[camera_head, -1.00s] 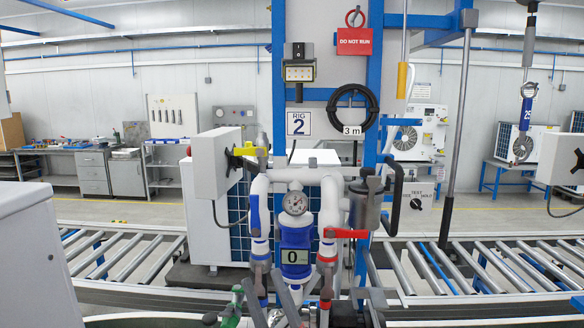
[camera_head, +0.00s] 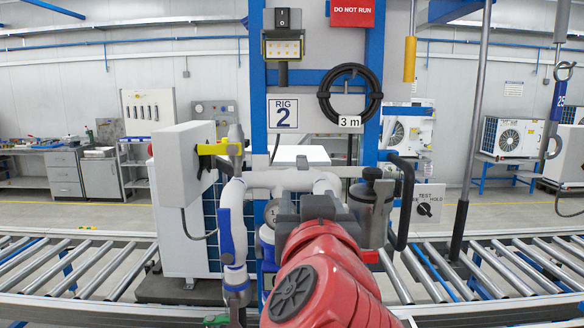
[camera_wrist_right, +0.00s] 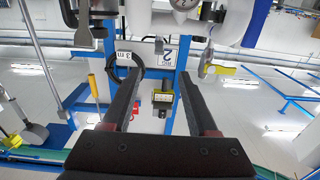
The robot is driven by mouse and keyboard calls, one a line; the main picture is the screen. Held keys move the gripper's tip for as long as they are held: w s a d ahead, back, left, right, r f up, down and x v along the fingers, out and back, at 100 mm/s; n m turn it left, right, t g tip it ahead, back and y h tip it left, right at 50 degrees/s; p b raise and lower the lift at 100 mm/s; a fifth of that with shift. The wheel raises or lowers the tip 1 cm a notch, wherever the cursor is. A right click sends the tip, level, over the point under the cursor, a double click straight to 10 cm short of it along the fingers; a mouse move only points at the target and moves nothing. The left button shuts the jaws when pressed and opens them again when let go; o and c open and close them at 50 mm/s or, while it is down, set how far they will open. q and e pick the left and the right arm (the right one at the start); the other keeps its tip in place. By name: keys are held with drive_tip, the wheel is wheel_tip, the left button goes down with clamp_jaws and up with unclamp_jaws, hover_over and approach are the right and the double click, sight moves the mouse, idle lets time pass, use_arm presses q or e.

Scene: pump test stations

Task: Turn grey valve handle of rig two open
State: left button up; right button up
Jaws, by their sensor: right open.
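Rig two's sign (camera_head: 284,114) hangs on the blue frame. A grey upright lever (camera_head: 236,147) stands at the top of the left white pipe, beside a yellow part (camera_head: 212,149); I take it for the grey valve handle. It seems to show in the right wrist view (camera_wrist_right: 207,62), where the scene is upside down. My right gripper (camera_head: 308,206) is in front of the pipes, right of and below that lever, apart from it. In the wrist view its dark fingers (camera_wrist_right: 159,76) are spread and empty. My left gripper is not in view.
A grey box (camera_head: 183,165) stands left of the lever. A blue handle (camera_head: 226,232) is on the left pipe. A grey canister (camera_head: 371,210) and a black coiled hose (camera_head: 349,93) are on the right. Roller conveyors (camera_head: 80,268) run along both sides.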

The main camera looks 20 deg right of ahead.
sight(303, 167)
drive_tip(key=p+x, duration=0.2)
drive_tip(key=x, duration=0.1)
drive_tip(key=p+x, duration=0.2)
drive_tip(key=x, duration=0.2)
drive_tip(key=p+x, duration=0.3)
drive_tip(key=x, duration=0.1)
drive_tip(key=shift+d+r, duration=0.15)
drive_tip(key=shift+r, duration=0.1)
drive_tip(key=p+x, duration=0.1)
drive_tip(key=p, duration=0.1)
drive_tip(key=p+x, duration=0.1)
drive_tip(key=p, duration=0.3)
drive_tip(key=shift+w+r+p, duration=0.25)
drive_tip(key=shift+w+p, duration=0.05)
drive_tip(key=shift+w, duration=0.1)
drive_tip(key=shift+w+d+f, duration=0.15)
drive_tip(key=shift+w+d, duration=0.05)
drive_tip(key=shift+w, duration=0.2)
drive_tip(key=shift+w+d+f, duration=0.15)
drive_tip(key=shift+w+d, duration=0.05)
drive_tip(key=shift+w, duration=0.2)
drive_tip(key=shift+w+d+f+p, duration=0.15)
drive_tip(key=shift+w+p, duration=0.25)
drive_tip(key=shift+w, duration=0.3)
drive_tip(key=shift+s, duration=0.1)
drive_tip(key=shift+c, duration=0.4)
clamp_jaws()
